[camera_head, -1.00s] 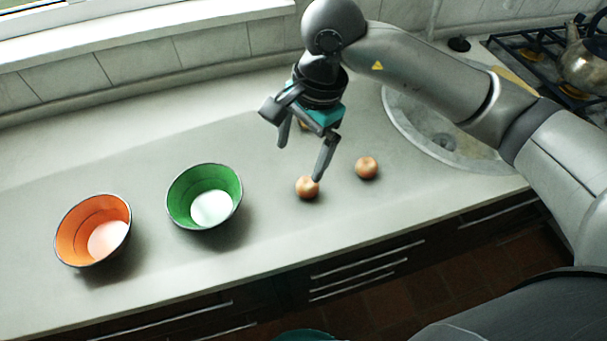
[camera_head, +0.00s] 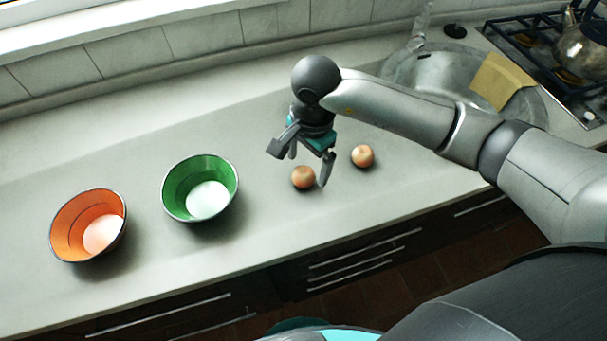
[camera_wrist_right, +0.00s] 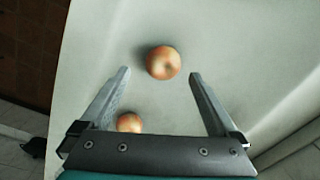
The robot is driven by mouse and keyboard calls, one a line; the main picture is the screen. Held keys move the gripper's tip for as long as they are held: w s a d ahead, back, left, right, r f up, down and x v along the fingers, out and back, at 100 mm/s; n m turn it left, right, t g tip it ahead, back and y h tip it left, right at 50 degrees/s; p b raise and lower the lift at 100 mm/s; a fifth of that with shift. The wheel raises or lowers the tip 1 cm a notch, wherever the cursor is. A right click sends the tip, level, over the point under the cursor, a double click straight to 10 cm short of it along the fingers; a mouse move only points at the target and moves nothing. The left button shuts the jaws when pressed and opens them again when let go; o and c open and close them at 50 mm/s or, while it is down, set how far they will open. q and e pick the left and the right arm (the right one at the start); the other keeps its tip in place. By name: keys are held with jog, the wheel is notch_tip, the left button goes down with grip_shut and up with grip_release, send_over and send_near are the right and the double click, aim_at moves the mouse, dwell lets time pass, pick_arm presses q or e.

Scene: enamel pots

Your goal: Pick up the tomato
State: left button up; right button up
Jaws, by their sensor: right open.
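Two round orange-red fruits rest on the grey counter. One fruit (camera_head: 303,177) is by the fingers of my right gripper (camera_head: 309,167), and the other fruit (camera_head: 362,156) is to its right. I cannot tell which is the tomato. My right gripper is open and empty, pointing down low over the counter. In the right wrist view, one fruit (camera_wrist_right: 163,62) shows centrally just beyond the gap between the fingertips (camera_wrist_right: 160,74); a second fruit (camera_wrist_right: 129,123) shows nearer, beside the left finger and partly covered by the gripper body. My left gripper is out of view.
A green bowl (camera_head: 180,192) and an orange bowl (camera_head: 70,228) stand on the counter (camera_head: 150,160) at left, both empty. A round sink (camera_head: 420,68), a stove (camera_head: 530,45) and a kettle (camera_head: 583,45) are at the back right. The counter's front edge is close below the fruits.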

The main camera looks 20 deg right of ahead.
aim_at(305, 171)
jog(key=f, duration=0.4)
jog(key=shift+w+a, duration=0.15)
jog(key=shift+w, duration=0.15)
jog(key=shift+c, duration=0.3)
jog(key=c, duration=1.4)
jog(key=shift+r, duration=0.15)
jog(key=shift+c, duration=0.2)
